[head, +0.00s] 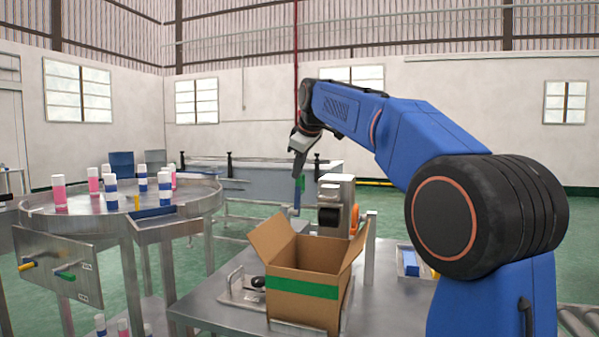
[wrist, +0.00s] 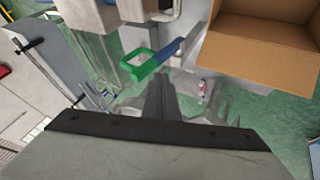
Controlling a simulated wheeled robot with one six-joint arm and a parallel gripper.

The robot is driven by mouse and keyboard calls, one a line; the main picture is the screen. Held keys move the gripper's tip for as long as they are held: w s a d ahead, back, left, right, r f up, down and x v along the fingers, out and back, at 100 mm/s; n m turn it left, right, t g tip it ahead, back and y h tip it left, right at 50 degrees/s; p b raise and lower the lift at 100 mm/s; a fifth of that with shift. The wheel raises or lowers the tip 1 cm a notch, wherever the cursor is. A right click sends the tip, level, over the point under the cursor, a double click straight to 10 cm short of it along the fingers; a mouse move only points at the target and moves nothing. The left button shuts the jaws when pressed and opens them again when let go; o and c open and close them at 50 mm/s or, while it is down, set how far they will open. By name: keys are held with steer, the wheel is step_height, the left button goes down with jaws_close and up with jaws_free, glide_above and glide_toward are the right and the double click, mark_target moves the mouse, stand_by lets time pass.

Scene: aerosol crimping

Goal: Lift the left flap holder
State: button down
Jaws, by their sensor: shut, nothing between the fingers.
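My gripper (head: 298,170) is shut and empty, pointing down above and behind the open cardboard box (head: 302,280). Its narrow dark fingers also show in the wrist view (wrist: 163,98). A piece with a green loop and a blue arm, which looks like the flap holder (wrist: 150,65), lies just beyond my fingertips in the wrist view. In the head view it stands upright (head: 298,192) just below my fingertips. I cannot tell whether the fingers touch it. The box has a green band, and its left flap (head: 271,237) and right flap (head: 357,243) stand up and lean outward.
The box stands on a metal table (head: 205,308). A metal plate with a black knob (head: 243,288) lies to its left, and a grey and black machine (head: 335,203) stands behind it. A round table (head: 118,202) with pink and blue cans is at the left.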

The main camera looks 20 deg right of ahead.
steer(key=v, duration=1)
steer(key=shift+r, duration=0.4)
steer(key=shift+s, duration=0.15)
